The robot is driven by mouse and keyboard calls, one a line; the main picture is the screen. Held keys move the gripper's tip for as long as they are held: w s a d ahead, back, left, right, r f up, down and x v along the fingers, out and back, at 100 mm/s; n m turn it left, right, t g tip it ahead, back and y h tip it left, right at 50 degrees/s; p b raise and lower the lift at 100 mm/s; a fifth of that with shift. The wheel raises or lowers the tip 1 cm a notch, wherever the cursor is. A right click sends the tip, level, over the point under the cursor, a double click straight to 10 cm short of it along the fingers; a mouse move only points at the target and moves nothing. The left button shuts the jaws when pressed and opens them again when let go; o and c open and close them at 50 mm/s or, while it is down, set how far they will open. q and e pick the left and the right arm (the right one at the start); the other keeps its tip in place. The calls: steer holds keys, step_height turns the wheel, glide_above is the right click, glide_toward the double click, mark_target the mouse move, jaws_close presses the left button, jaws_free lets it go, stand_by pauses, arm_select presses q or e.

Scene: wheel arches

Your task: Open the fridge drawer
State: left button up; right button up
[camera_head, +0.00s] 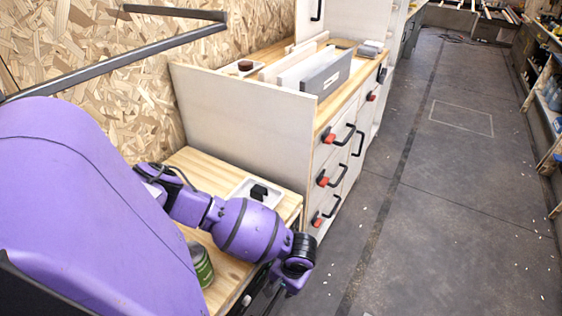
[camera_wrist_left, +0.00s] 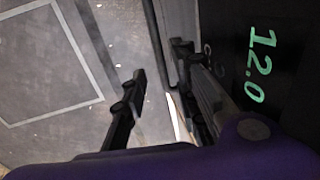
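The fridge front (camera_wrist_left: 285,70) is a black panel with green digits reading 12.0, on the right of the left wrist view. A dark bar handle (camera_wrist_left: 158,40) runs along its edge. My left gripper (camera_wrist_left: 162,62) is open, with one finger on the floor side of the handle and the other close to the fridge front. The bar passes between the fingers in the picture; I cannot tell if they touch it. In the head view my purple left arm reaches over the wooden counter and hides most of the fridge. My right gripper is not in view.
The wooden counter (camera_head: 206,167) holds a white tray (camera_head: 254,191) and a green can (camera_head: 200,265) close to my arm. Beyond stand white drawers (camera_head: 327,178) with black handles and red latches. The grey floor (camera_head: 440,200) to the right is clear.

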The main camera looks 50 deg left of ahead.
mark_target(279, 295)
arm_select(q)
steer(key=f, duration=0.3)
steer(key=a+f+b, duration=0.1)
steer(key=shift+s+f, duration=0.1)
steer(key=shift+f, duration=0.3)
steer(key=shift+c, duration=0.2)
jaws_close()
steer(key=shift+d, duration=0.1)
